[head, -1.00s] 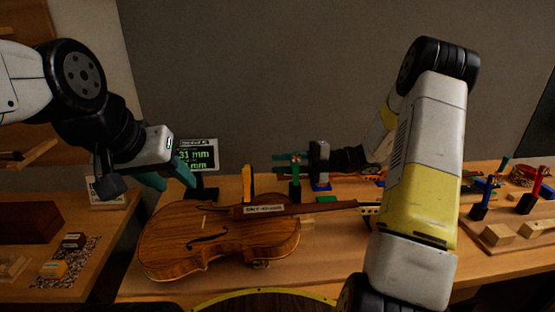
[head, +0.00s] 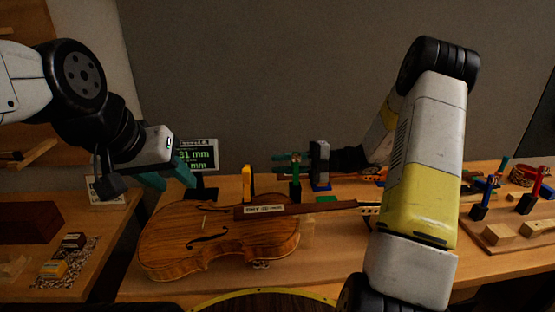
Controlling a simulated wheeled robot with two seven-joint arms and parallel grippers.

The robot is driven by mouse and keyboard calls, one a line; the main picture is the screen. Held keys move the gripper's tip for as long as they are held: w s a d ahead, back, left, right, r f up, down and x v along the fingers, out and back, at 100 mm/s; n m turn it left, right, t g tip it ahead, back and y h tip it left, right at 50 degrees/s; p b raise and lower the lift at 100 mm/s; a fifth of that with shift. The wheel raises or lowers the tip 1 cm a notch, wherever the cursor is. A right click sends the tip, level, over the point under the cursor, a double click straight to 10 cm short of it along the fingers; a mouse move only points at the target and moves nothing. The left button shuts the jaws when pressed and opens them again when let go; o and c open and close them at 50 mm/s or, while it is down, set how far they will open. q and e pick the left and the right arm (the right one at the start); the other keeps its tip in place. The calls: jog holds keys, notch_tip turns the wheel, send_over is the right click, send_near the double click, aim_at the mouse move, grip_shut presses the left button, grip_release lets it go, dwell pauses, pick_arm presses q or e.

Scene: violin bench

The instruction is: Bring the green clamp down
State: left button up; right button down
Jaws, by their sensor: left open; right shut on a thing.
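The green clamp (head: 296,187) stands upright behind the violin's neck, with a dark lower end. My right gripper (head: 289,160) reaches in from the right and is shut on the clamp near its top. The violin (head: 215,237) lies on the bench with its neck pointing right and a small label on it. I cannot tell whether the clamp's lower end touches anything. My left gripper (head: 170,180) is open and empty, above and behind the violin's left end.
A yellow clamp (head: 247,182) stands behind the violin. A display (head: 197,155) with green digits stands at the back left. Blue clamps (head: 480,204) and a red clamp (head: 530,196) stand at the right. My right arm hides part of the bench (head: 330,256).

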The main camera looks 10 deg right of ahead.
dwell(0.4)
jog(key=shift+s+r+n, duration=0.3)
jog(key=shift+s+n, duration=0.1)
jog(key=shift+n, duration=0.7)
jog(key=n, duration=0.1)
jog(key=s+n, duration=0.1)
jog(key=shift+s+r+n, duration=0.1)
jog(key=shift+r+n, duration=0.15)
jog(key=shift+n, duration=0.05)
jog(key=s+n, duration=0.1)
jog(key=n, duration=0.2)
jog(key=s+n, duration=0.2)
jog(key=n, duration=0.2)
jog(key=s+n, duration=0.1)
jog(key=n, duration=0.2)
jog(key=shift+s+f+n, duration=0.3)
jog(key=shift+s+f, duration=0.1)
jog(key=shift+s+f+n, duration=0.3)
jog(key=shift+n, duration=0.55)
jog(key=shift+s+f+n, duration=0.25)
jog(key=shift+n, duration=0.6)
